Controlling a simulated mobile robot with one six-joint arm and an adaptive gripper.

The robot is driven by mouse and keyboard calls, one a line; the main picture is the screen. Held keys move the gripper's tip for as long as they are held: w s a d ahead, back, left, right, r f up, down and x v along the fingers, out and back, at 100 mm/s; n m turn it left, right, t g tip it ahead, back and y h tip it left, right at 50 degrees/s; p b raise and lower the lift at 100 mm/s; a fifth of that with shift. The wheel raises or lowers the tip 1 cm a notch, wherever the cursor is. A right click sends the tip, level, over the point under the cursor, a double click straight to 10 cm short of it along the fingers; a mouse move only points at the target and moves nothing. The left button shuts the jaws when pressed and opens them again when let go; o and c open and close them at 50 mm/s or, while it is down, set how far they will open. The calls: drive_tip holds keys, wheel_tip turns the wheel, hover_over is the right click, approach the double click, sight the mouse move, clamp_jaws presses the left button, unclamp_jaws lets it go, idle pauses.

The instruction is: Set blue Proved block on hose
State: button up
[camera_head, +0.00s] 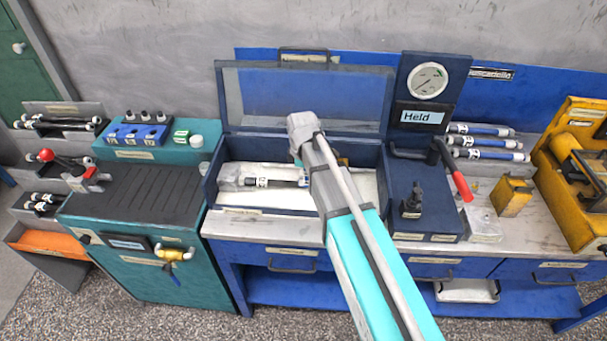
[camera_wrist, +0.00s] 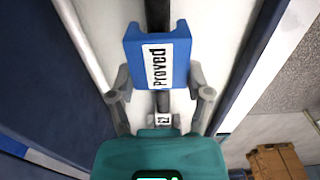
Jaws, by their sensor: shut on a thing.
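The blue block (camera_wrist: 152,65) labelled Proved is between the two fingers of my gripper (camera_wrist: 159,82) in the wrist view. The gripper is shut on its sides. Beyond the block runs a hose with a dark section and a small white tag (camera_wrist: 163,119); the block covers part of it. In the head view the hose (camera_head: 288,183) lies in the open blue case with its tag toward the left; my arm hides its right part. My gripper and the block are hidden behind my arm there. I cannot tell whether the block touches the hose.
The case has a raised clear lid (camera_head: 305,95) behind it. A gauge panel marked Held (camera_head: 427,90) and a red lever (camera_head: 460,183) stand to its right.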

drive_tip(key=shift+f+b, duration=1.35)
drive_tip(key=shift+f, duration=0.05)
idle(0.7)
drive_tip(key=o, duration=1)
drive_tip(key=shift+c, duration=0.2)
drive_tip(key=shift+r, duration=0.1)
